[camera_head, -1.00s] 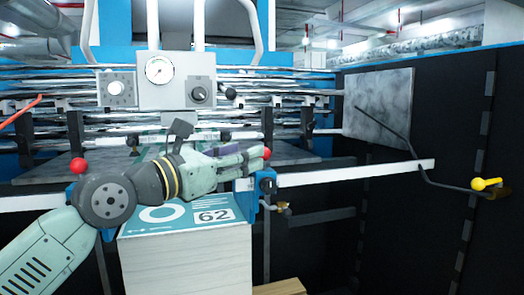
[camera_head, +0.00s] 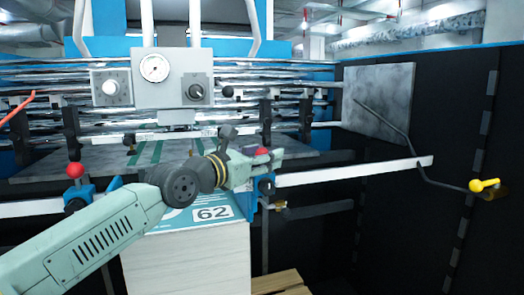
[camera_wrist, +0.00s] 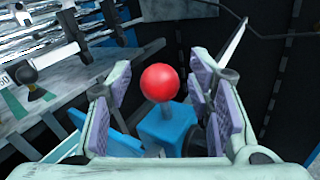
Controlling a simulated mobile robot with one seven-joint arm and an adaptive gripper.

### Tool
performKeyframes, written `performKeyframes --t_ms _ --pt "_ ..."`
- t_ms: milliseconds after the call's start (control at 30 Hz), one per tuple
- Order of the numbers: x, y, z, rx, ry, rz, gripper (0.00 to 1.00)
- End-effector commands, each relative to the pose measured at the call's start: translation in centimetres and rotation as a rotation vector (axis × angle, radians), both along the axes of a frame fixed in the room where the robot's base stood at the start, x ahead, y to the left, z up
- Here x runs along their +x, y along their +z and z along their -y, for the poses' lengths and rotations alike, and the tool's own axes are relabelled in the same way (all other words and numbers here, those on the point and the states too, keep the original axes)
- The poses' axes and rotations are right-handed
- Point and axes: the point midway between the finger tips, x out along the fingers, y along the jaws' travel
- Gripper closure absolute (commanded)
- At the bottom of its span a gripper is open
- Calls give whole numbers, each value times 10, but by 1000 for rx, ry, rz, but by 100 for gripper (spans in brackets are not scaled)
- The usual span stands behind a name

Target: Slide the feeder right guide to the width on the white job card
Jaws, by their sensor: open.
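The right guide is a blue block (camera_wrist: 168,128) with a red ball knob (camera_wrist: 160,83) on a short stem. It sits on the white rail (camera_head: 350,171), and its knob (camera_head: 264,153) shows just behind my gripper in the head view. My gripper (camera_head: 277,156) is open. In the wrist view its two purple-padded fingers (camera_wrist: 160,88) stand on either side of the red knob, with gaps on both sides. The white job card (camera_head: 212,213) reads 62 and lies on the paper stack (camera_head: 190,260), partly hidden by my arm.
A second blue guide with a red knob (camera_head: 75,170) stands at the left of the rail. A grey control box with a gauge (camera_head: 172,78) stands behind. A yellow-knobbed lever (camera_head: 484,185) is at the far right. The rail right of the guide is clear.

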Motion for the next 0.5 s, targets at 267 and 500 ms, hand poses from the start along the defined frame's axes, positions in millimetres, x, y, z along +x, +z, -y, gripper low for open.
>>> performKeyframes --t_ms 267,500 --pt "1 0 1 0 0 0 54" --pt "0 0 1 0 0 0 70"
